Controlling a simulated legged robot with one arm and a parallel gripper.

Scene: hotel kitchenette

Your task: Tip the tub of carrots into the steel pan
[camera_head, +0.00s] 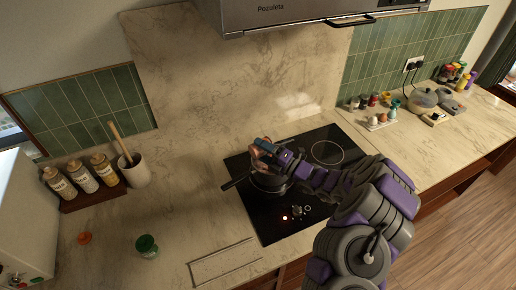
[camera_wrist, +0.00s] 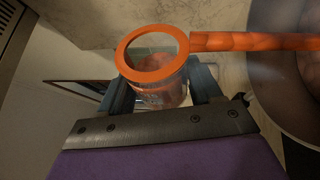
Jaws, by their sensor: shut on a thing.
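My gripper (camera_head: 266,150) is over the hob, shut on the tub, with a finger on each side. In the wrist view the tub (camera_wrist: 152,76) is clear with an orange rim, and orange contents show inside. A segmented orange strip of what look like carrots (camera_wrist: 250,41) runs from the rim towards the pan; I cannot tell whether it is falling. The pan (camera_head: 270,184) is on the hob under my gripper, partly hidden by it, handle to the left. Its rim (camera_wrist: 255,75) shows at the wrist view's right edge, with orange-brown shapes inside.
The black hob (camera_head: 262,225) is set in the marble counter. An orange lid (camera_head: 84,238) and a green-topped jar (camera_head: 147,246) stand at the left. Several bottles and a utensil pot (camera_head: 134,172) line the back left. A range hood (camera_head: 290,12) hangs above.

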